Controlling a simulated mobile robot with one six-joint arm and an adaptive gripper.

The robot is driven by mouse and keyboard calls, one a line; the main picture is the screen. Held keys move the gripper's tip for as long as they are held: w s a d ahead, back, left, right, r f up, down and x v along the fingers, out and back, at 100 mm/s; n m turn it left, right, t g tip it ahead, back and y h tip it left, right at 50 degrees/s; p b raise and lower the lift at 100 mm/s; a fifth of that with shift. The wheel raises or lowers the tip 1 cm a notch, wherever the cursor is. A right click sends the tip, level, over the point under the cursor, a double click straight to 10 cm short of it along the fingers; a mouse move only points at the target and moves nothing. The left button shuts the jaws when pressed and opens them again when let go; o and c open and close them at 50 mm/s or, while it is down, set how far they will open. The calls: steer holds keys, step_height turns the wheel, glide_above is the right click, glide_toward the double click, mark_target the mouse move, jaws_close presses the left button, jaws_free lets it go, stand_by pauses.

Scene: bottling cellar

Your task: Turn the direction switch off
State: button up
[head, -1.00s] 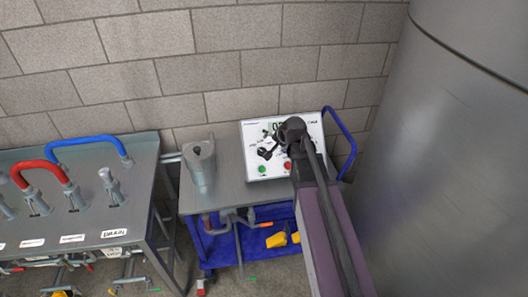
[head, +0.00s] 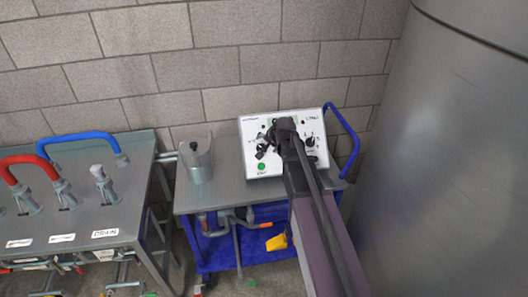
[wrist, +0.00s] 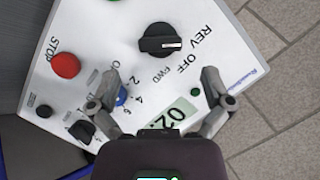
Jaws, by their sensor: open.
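The direction switch (wrist: 160,40) is a black rotary knob on the white control panel (wrist: 110,35). It is marked REV, OFF and FWD. In the wrist view its white pointer line is turned toward the REV side, away from FWD. My gripper (wrist: 162,85) is open, its two fingers apart and empty. In that view the fingertips lie below the switch, on either side of it, and the gap to the panel cannot be judged. In the head view my gripper (head: 266,145) is in front of the left part of the panel (head: 252,126), partly hiding the controls.
A red STOP button (wrist: 65,65), a blue knob (wrist: 122,96), a smaller black knob (wrist: 82,131) and a green display (wrist: 172,115) share the panel. The panel stands on a cart (head: 222,200) beside a large steel tank (head: 440,160). A hose bench (head: 140,185) stands left.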

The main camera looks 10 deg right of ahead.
mark_target(263, 147)
steer(key=shift+b+x, duration=1.55)
steer(key=shift+x, duration=0.8)
